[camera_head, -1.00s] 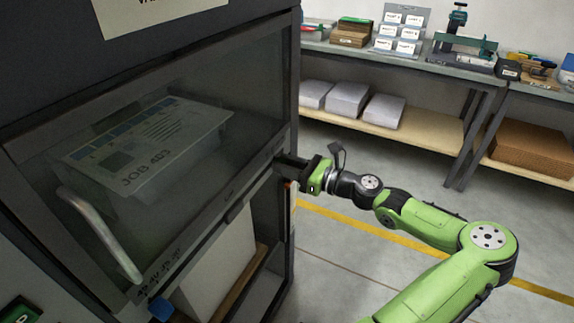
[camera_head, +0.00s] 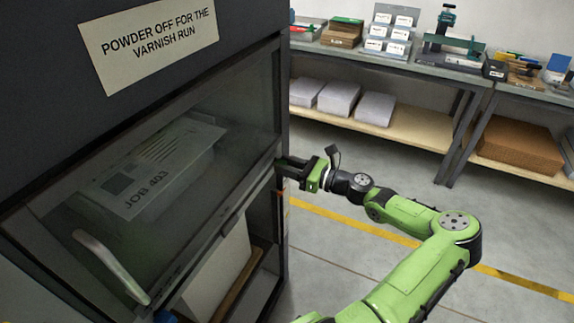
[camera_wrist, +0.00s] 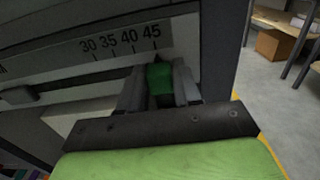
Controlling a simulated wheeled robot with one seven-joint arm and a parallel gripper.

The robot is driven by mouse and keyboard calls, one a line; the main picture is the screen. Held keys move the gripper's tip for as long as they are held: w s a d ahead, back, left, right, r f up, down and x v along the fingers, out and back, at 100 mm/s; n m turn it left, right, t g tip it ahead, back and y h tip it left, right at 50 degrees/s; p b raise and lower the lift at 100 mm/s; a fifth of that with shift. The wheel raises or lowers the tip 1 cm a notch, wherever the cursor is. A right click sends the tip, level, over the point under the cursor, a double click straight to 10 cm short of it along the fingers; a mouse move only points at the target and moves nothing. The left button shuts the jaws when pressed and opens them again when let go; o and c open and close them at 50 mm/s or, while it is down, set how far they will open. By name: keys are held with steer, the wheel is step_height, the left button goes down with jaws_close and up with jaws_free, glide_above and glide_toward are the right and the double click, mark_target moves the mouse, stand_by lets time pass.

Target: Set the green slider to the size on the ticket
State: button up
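The green slider (camera_wrist: 159,79) sits on a dark-marked scale (camera_wrist: 120,47) reading 30, 35, 40 and 45 in the wrist view. It is at the 45 end; its pointer tip lies close to the 45 mark. My gripper (camera_wrist: 160,88) has one finger on each side of the slider, closed against it. In the head view my gripper (camera_head: 292,168) is at the right edge of the dark cabinet; the slider is hidden there. A printed sheet (camera_head: 160,170) with a job number lies behind the cabinet's glass; I cannot read a size on it.
A sign (camera_head: 150,42) on the cabinet (camera_head: 40,120) reads "POWDER OFF FOR THE VARNISH RUN". A pale bar handle (camera_head: 110,266) is on the glass door. A bench (camera_head: 455,75) with tools and paper stacks stands behind, with open floor before it.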

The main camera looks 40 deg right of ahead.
steer(key=o, duration=0.4)
steer(key=shift+w+d, duration=0.15)
steer(key=shift+d, duration=0.1)
steer(key=shift+a, duration=0.1)
steer(key=p+v, duration=0.2)
steer(key=v, duration=1.4)
steer(key=shift+p, duration=0.4)
steer(key=shift+a, duration=0.15)
